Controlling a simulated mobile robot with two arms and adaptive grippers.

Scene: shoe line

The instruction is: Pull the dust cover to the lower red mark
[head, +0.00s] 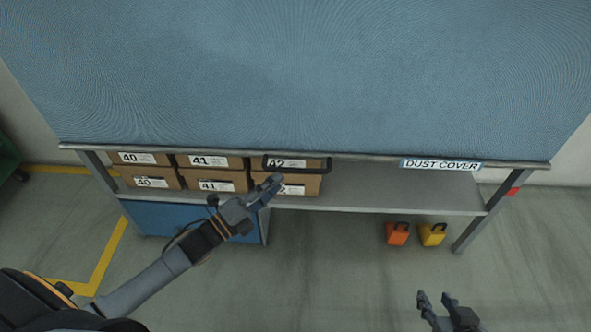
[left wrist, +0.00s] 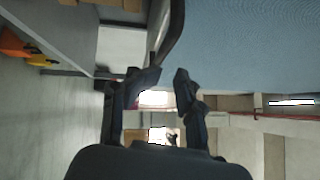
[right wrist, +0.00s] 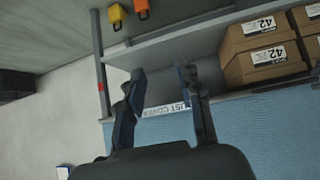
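The blue dust cover (head: 300,80) hangs over the upper part of the rack, with a grey bar along its lower edge. A "DUST COVER" label (head: 441,164) sits on the bar's right part. A dark handle (head: 318,165) is on the bar, left of centre; it also shows in the left wrist view (left wrist: 173,28). My left gripper (head: 275,183) is open at the handle's lower left; contact is unclear. My right gripper (head: 440,303) is open and empty, low and apart from the cover. A red mark (head: 513,191) is on the right post, below the bar; it also shows in the right wrist view (right wrist: 101,87).
Shoe boxes (head: 210,180) numbered 40, 41 and 42 stand on the grey shelf (head: 400,190) behind the bar. A blue cabinet (head: 155,218) is below at left. An orange item (head: 397,235) and a yellow item (head: 432,235) are under the shelf. Floor in front is clear.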

